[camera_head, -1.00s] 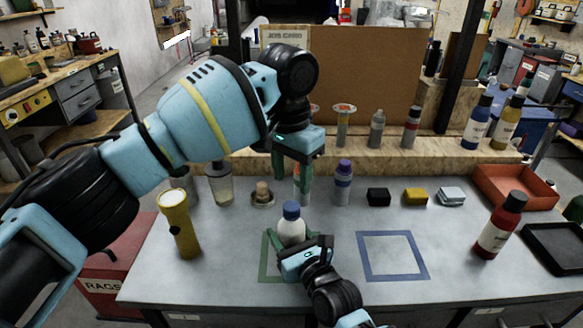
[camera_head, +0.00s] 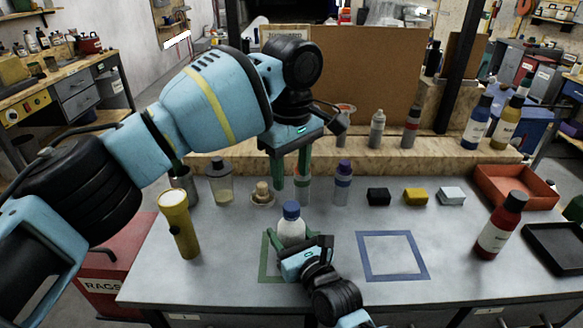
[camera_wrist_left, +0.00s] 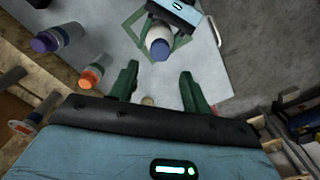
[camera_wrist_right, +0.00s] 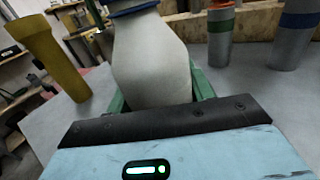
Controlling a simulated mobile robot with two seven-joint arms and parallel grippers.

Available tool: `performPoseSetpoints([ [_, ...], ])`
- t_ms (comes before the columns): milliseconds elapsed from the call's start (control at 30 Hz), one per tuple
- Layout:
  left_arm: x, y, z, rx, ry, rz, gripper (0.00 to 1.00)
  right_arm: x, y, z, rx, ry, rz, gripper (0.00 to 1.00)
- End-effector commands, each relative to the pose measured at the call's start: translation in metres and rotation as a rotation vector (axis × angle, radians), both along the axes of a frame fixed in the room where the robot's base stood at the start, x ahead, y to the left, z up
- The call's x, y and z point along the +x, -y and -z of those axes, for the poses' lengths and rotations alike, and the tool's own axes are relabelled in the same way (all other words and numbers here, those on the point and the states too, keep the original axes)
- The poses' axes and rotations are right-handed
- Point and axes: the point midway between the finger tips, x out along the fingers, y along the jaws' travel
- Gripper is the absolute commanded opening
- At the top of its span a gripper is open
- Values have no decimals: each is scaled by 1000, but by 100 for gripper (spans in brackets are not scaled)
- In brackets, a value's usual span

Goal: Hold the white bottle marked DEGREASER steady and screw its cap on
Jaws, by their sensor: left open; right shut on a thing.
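The white bottle (camera_head: 291,232) stands upright in the green square outline on the bench, with a blue cap (camera_head: 291,210) on its top. I cannot tell how tightly the cap sits, and no label can be read. My right gripper (camera_head: 304,252) is shut on the bottle's body; the right wrist view shows the white body (camera_wrist_right: 152,62) between its fingers. My left gripper (camera_head: 291,192) is open and empty, pointing down above and behind the cap. In the left wrist view the cap (camera_wrist_left: 160,50) lies beyond the open fingers (camera_wrist_left: 160,84), apart from them.
A yellow flashlight (camera_head: 179,222) stands to the left and a red bottle (camera_head: 499,228) to the right. Several bottles and small blocks line the back of the bench. The blue square outline (camera_head: 364,262) to the right is empty.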

Motion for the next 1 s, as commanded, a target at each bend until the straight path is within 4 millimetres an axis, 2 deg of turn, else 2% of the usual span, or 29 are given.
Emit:
performPoseSetpoints([
  [433, 0, 0, 0, 1, -1, -40, 48, 0, 0, 1, -1, -3, 0, 0],
  [567, 0, 0, 5, 1, -1, -39, 48, 0, 0, 1, -1, -3, 0, 0],
  [1000, 0, -1, 63, 2, -2, -40, 48, 0, 0, 1, -1, -3, 0, 0],
])
